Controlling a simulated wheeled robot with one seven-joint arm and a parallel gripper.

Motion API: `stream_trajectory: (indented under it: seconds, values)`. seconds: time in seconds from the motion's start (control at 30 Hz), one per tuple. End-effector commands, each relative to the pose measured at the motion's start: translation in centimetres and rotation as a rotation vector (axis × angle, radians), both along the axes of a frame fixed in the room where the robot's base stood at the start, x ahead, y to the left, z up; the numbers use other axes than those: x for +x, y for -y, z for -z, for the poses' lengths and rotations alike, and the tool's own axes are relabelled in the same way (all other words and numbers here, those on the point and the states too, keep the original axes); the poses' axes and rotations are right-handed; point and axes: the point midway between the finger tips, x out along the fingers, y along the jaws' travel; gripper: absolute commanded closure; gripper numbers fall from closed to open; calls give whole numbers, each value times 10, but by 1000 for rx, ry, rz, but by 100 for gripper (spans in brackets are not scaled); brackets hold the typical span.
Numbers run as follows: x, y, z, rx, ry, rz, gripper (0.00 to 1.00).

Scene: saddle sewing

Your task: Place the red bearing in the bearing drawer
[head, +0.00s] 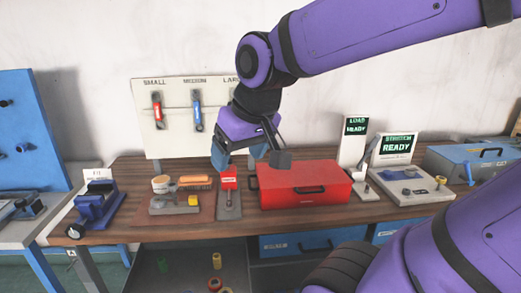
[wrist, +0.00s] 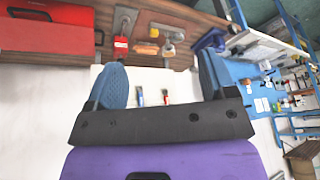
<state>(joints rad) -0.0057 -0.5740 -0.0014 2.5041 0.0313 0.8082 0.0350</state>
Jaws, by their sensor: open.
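My gripper (head: 250,156) is open and empty, raised above the workbench near the red toolbox. In the wrist view its two blue fingertips (wrist: 161,78) stand wide apart with nothing between them. A small red round part (head: 215,284) sits on the lower shelf under the bench, at the bottom of the head view; it may be the red bearing, but it is too small to tell. Blue drawers (head: 325,238) are set under the bench top and look closed. Their labels are too small to read, so I cannot tell which is the bearing drawer.
The red toolbox (head: 325,194) stands on the wooden bench (head: 125,228). A red-topped tool (head: 229,183) lies left of it. A white tool board (head: 180,95) stands behind. A blue clamp (head: 96,205) is at left, signs (head: 398,147) at right. Yellow (head: 217,261) and green (head: 163,265) parts share the lower shelf.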

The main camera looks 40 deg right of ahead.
Motion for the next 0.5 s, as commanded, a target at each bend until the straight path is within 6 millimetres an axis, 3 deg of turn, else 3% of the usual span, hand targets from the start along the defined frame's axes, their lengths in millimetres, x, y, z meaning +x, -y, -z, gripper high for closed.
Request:
stream_trajectory:
  seconds: [0.2,0.5]
  values:
    - [-42,3,-18,-31,50,-29,22]
    - [-54,4,-21,-43,58,-37,22]
